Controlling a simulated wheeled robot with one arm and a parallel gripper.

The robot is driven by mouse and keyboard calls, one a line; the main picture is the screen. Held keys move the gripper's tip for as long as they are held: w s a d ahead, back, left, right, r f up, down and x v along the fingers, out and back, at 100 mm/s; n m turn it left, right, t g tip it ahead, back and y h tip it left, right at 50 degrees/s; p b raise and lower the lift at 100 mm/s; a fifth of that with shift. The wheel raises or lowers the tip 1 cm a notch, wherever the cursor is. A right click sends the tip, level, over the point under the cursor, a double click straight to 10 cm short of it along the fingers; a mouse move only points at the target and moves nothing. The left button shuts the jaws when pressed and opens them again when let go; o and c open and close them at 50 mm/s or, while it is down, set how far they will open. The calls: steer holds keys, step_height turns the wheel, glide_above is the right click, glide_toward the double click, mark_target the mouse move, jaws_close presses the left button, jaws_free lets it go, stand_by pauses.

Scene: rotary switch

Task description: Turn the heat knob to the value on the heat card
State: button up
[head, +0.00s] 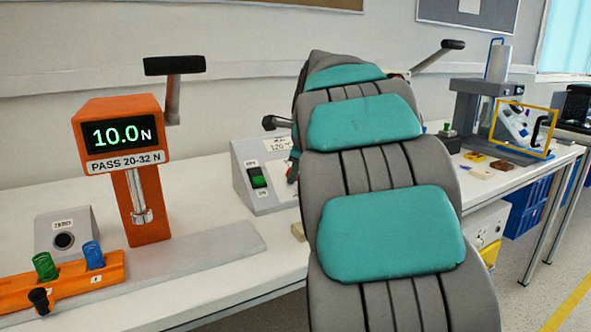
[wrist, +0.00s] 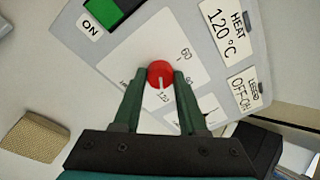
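The heat knob (wrist: 160,70) is red and round, on the white dial plate (wrist: 190,50) of a grey control box (head: 248,158). Its pale pointer mark faces down in the wrist view, towards the printed 120. Dial marks 60 and 90 show to its right. The heat card (wrist: 226,30) reads "HEAT 120°C"; in the head view it is small and partly hidden. My gripper (wrist: 160,78) has its two green fingers on either side of the knob, and they appear shut on it.
A green switch (head: 257,177) sits on the box's left. A legend card (wrist: 245,88) lies below the heat card. Left stands an orange force tester (head: 147,200) reading 10.0 N. A tan block (wrist: 36,137) lies on the bench near the box.

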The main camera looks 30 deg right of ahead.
steer(key=shift+o, duration=0.9)
steer(key=shift+r, duration=0.1)
steer(key=d+v, duration=0.1)
steer(key=v, duration=0.6)
steer(key=shift+s+a+r, duration=0.2)
steer(key=shift+s+a, duration=0.1)
steer(key=shift+a, duration=0.2)
